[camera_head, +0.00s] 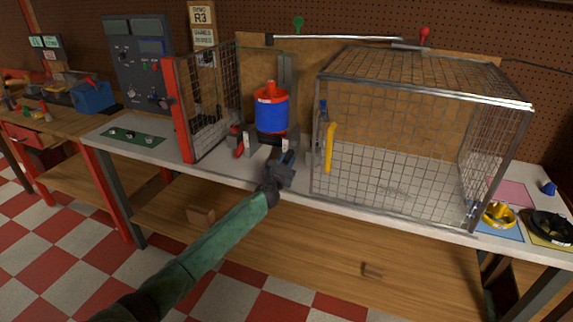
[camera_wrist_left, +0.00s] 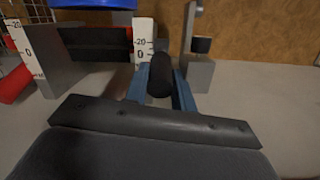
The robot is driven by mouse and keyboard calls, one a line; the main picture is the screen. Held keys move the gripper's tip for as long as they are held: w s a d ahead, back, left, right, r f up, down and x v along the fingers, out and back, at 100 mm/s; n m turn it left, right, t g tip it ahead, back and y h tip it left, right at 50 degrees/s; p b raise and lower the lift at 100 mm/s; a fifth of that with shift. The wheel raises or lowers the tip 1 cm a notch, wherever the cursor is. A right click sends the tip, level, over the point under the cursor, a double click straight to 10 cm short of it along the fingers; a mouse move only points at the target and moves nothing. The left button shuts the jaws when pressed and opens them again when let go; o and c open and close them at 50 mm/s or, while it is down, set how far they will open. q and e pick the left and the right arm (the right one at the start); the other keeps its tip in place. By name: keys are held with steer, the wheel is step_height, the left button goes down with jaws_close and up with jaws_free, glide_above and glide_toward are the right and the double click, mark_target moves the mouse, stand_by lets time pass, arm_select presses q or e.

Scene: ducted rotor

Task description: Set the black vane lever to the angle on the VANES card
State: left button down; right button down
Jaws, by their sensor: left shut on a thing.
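My left gripper (camera_head: 282,168) reaches in over the bench edge, in front of the blue drum with a red top (camera_head: 272,112). In the left wrist view its two blue fingers (camera_wrist_left: 160,92) are shut on the black vane lever (camera_wrist_left: 160,77). A second white scale (camera_wrist_left: 24,48) is further left. A card (camera_head: 203,38) on the back board seems to be the VANES card; its value is too small to read. My right gripper is not in view.
A red-framed mesh panel (camera_head: 182,112) stands left of the drum. A large wire cage (camera_head: 420,130) with a yellow handle (camera_head: 330,147) stands to the right. A control panel (camera_head: 140,65) is at the back left. A yellow ring (camera_head: 498,215) lies at the right end.

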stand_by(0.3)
arm_select(q)
steer(key=c, duration=1.2)
jaws_free()
steer(key=shift+o, duration=0.2)
steer(key=shift+s, duration=0.15)
